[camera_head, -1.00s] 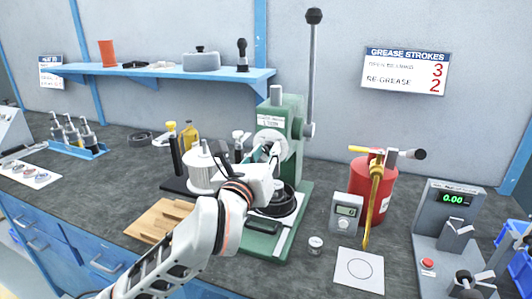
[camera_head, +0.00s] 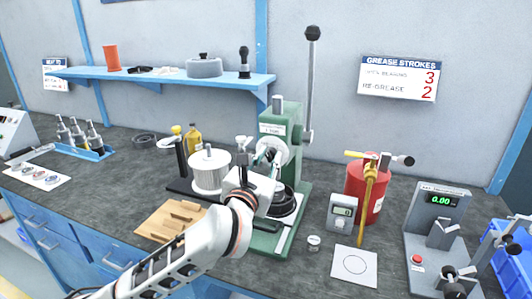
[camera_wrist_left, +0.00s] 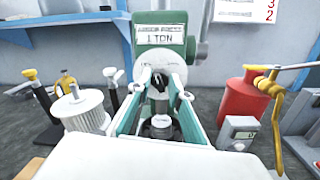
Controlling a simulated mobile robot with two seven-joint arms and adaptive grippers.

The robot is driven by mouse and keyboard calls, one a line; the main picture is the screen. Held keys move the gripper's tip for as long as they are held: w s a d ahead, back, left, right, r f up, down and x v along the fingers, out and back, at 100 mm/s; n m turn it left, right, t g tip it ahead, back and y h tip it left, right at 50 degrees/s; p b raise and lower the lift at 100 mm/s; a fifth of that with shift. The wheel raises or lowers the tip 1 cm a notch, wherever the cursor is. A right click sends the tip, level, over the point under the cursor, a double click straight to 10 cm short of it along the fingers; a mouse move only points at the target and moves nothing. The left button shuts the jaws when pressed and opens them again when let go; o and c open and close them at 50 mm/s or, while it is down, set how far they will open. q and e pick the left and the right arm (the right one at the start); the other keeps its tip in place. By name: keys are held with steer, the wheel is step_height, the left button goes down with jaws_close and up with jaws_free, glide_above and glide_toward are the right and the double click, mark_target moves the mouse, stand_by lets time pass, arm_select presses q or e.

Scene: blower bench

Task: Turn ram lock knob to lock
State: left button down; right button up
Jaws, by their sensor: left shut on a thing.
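The green press (camera_head: 283,128), labelled 1 TON in the left wrist view (camera_wrist_left: 160,32), stands upright on the bench. Its ram lock knob (camera_wrist_left: 158,82) is a small dark piece at the front of the pale round face (camera_head: 270,150), mostly hidden by my fingers in the head view. My left gripper (camera_head: 268,160) reaches in from the front left. In the left wrist view its two fingers (camera_wrist_left: 160,88) close on either side of the knob, shut on it. The knob's lock marking is too small to read. My right gripper is not in view.
A long press lever (camera_head: 310,85) rises on the right. A white filter spool (camera_head: 210,170) stands close left of my gripper. A red canister (camera_head: 365,188), grey gauge box (camera_head: 342,212) and digital scale (camera_head: 438,225) stand to the right. A wooden block (camera_head: 170,220) lies at front left.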

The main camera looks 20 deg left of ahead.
arm_select(q)
steer(key=shift+r+m+p, duration=0.4)
steer(key=shift+m+p, duration=0.55)
steer(key=shift+m, duration=0.05)
steer(key=m+p, duration=0.2)
steer(key=p, duration=0.1)
steer(key=shift+f+m+p, duration=0.1)
steer(key=shift+m+p, duration=0.2)
steer(key=shift+m, duration=0.1)
steer(key=m+p, duration=0.1)
steer(key=p, duration=0.1)
steer(key=m+p, duration=0.3)
steer(key=p, duration=0.1)
steer(key=shift+f+m+h, duration=0.3)
steer(key=shift+h, duration=0.1)
steer(key=shift+m+p, duration=0.35)
steer(key=shift+m, duration=0.05)
steer(key=shift+f+m+p, duration=0.1)
steer(key=shift+m+p, duration=0.2)
steer(key=shift+m, duration=1.3)
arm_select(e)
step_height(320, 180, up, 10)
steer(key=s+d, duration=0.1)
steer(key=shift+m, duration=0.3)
